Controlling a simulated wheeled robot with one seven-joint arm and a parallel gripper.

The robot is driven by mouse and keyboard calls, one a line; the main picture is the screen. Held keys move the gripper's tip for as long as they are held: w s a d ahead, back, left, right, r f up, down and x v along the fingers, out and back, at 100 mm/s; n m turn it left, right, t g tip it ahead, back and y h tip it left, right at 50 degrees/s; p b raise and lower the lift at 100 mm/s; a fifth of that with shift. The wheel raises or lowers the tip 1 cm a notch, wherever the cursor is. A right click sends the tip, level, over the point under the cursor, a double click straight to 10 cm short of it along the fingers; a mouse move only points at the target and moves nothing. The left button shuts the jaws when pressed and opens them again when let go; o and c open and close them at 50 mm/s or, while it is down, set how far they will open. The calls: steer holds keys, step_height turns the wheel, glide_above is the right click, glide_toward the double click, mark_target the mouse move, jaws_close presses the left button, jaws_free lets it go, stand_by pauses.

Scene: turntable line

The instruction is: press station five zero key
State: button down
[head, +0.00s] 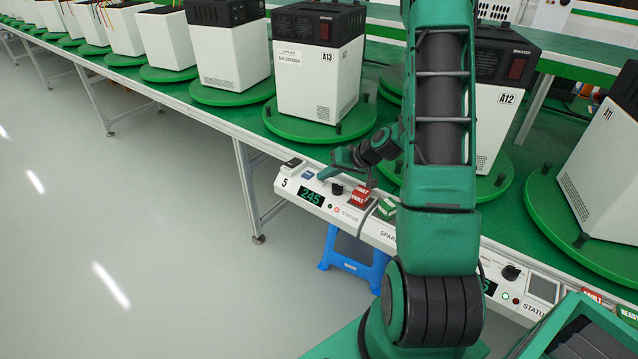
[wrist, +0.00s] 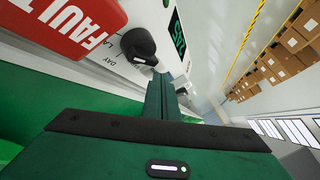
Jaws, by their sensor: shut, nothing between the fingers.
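The station five panel (head: 270,187) is a white sloped console on the table's front edge, marked 5, with a green-digit display (head: 311,197) reading 245. At its left end are a dark key (head: 292,163) and a blue key (head: 308,175); their lettering is too small to read, so I cannot tell which is the zero key. In the wrist view the shut fingers (wrist: 157,82) point toward the panel beside the black knob (wrist: 138,45); the keys are hidden there.
A red FAULT button (head: 362,195) and a green READY button (head: 386,208) stand right of the knob. White unit A13 (head: 318,80) sits on a green turntable behind the panel. A blue stool (head: 345,262) is below. The floor at left is clear.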

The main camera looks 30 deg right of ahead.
mark_target(325, 182)
steer(key=shift+f, duration=0.15)
stand_by(0.4)
steer(key=shift+r, duration=0.85)
steer(key=shift+r, duration=2.5)
